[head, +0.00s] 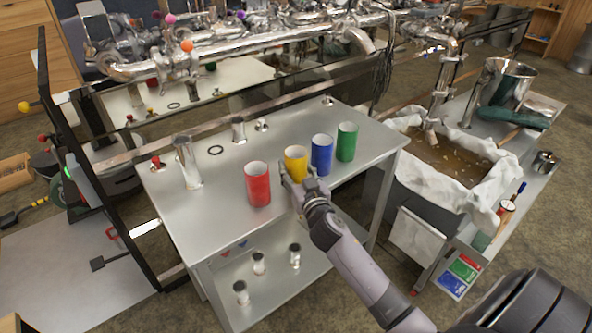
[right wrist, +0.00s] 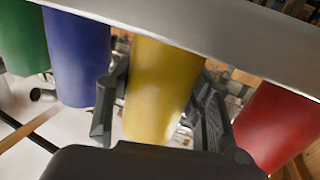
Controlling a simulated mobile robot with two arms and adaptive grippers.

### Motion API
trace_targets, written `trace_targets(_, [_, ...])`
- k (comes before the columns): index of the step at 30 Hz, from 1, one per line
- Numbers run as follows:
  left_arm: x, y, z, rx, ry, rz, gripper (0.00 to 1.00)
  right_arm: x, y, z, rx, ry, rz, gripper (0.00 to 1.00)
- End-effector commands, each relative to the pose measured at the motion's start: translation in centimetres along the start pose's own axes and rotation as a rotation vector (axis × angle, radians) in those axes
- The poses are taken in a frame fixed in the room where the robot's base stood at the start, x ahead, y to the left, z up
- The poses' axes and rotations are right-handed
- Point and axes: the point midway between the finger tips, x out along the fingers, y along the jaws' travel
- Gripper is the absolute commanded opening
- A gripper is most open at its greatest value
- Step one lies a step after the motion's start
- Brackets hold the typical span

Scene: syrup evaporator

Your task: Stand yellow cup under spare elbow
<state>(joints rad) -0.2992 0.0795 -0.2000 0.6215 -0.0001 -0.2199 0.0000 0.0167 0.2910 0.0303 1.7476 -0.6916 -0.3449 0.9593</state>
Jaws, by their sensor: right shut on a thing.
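The yellow cup (head: 296,160) is upright on or just above the steel table (head: 220,235), between the red cup (head: 257,184) and the blue cup (head: 321,155). My right gripper (head: 297,182) is shut on the yellow cup from the front. In the right wrist view, the yellow cup (right wrist: 163,80) sits between the two fingers. A shiny metal pipe piece (head: 187,162) stands at the table's left. A bent pipe end (head: 360,40) hangs above the back right. I cannot tell which is the spare elbow. My left gripper is not in view.
The green cup (head: 346,142) stands beside the blue cup. A black ring (head: 215,150) and small metal fittings (head: 239,128) lie at the back. The table's front left is bare. Overhead pipework (head: 250,42) runs behind. A cloth-lined tank (head: 445,165) is at right.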

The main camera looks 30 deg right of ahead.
Motion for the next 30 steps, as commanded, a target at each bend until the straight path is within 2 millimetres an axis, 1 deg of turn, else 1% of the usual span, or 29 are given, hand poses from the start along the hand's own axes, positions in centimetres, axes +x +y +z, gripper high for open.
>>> trace_targets(5, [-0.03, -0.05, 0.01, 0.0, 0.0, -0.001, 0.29, 0.02, 0.02, -0.11, 0.0, 0.001, 0.0, 0.19])
trace_targets(10, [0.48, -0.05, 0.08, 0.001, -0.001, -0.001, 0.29, 0.02, 0.0, 0.44, 0.001, 0.001, 0.0, 0.19])
trace_targets(11, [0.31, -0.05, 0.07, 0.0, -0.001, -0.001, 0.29, 0.02, 0.0, 0.27, 0.001, 0.001, -0.001, 0.49])
trace_targets(19, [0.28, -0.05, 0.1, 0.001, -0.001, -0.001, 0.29, 0.02, 0.01, 0.24, 0.0, 0.001, 0.0, 0.67])
trace_targets(30, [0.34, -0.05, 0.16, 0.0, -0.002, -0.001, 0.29, 0.03, 0.04, 0.28, -0.002, 0.001, 0.0, 0.67])
